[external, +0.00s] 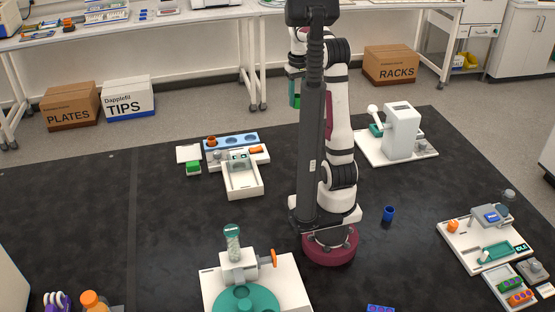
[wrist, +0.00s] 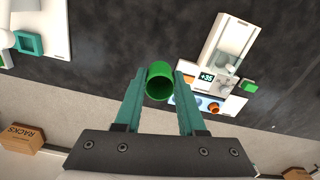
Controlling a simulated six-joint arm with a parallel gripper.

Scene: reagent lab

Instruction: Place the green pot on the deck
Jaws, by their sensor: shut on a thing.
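The green pot (wrist: 160,82) is between the two teal fingers of my gripper (wrist: 158,76) in the wrist view, its dark open mouth towards the camera. In the external view my gripper (external: 295,88) is raised at the far side of the arm, partly hidden by an arm link, with a green part of the pot (external: 297,100) showing. The pot is held in the air, clear of any surface. The black deck surface (external: 110,205) spreads around my base; it also shows in the wrist view (wrist: 110,50).
A white station with a display and blue rack (external: 231,140) stands left of centre, with a green block (external: 193,167) beside it. A white device (external: 398,130) stands at right. A blue cup (external: 388,213) is near my base. The left of the black surface is clear.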

